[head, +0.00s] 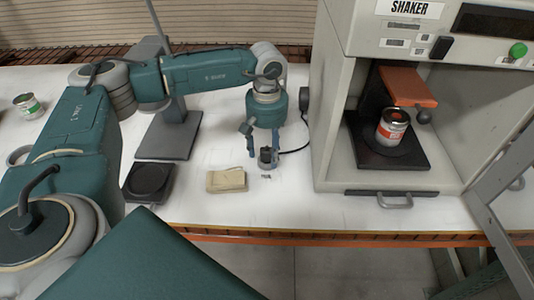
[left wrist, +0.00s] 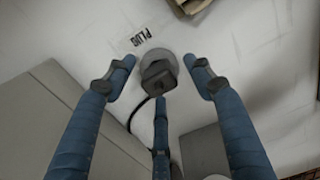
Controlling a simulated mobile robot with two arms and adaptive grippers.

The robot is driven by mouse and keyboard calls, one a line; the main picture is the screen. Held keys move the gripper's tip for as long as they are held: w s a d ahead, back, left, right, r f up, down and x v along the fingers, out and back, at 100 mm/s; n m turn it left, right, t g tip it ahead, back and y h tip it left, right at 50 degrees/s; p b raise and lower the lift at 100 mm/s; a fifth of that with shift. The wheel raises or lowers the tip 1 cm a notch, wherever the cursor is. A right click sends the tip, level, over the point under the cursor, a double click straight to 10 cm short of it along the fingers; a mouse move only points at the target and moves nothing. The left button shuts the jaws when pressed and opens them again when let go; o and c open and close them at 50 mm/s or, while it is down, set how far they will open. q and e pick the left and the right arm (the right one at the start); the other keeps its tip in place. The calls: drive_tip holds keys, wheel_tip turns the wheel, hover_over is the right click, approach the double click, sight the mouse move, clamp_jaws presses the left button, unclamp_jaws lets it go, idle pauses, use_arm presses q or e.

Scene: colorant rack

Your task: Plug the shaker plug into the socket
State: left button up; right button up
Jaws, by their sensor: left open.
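The dark shaker plug (head: 267,155) stands on the white bench left of the shaker (head: 336,110). In the left wrist view the plug (left wrist: 158,76) sits on a round grey base beside a printed PLUG label. My left gripper (head: 265,148) points down over the plug. Its blue fingers (left wrist: 162,75) are open around the plug, with gaps at both sides. A black cable (head: 297,148) runs from the plug toward the shaker's side. A dark round fitting (head: 304,98) is on that side; I cannot tell if it is the socket. My right gripper is not in view.
A beige block (head: 227,180) lies just left of the plug, and a black scale-like plate (head: 148,182) farther left. A grey stand base (head: 168,150) is behind. A can (head: 392,127) sits inside the open shaker. Another can (head: 27,105) stands far left.

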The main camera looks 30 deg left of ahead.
use_arm(q)
drive_tip(key=c, duration=1.1)
clamp_jaws()
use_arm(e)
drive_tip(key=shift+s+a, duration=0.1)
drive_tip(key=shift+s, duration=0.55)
use_arm(q)
drive_tip(key=shift+r, duration=0.1)
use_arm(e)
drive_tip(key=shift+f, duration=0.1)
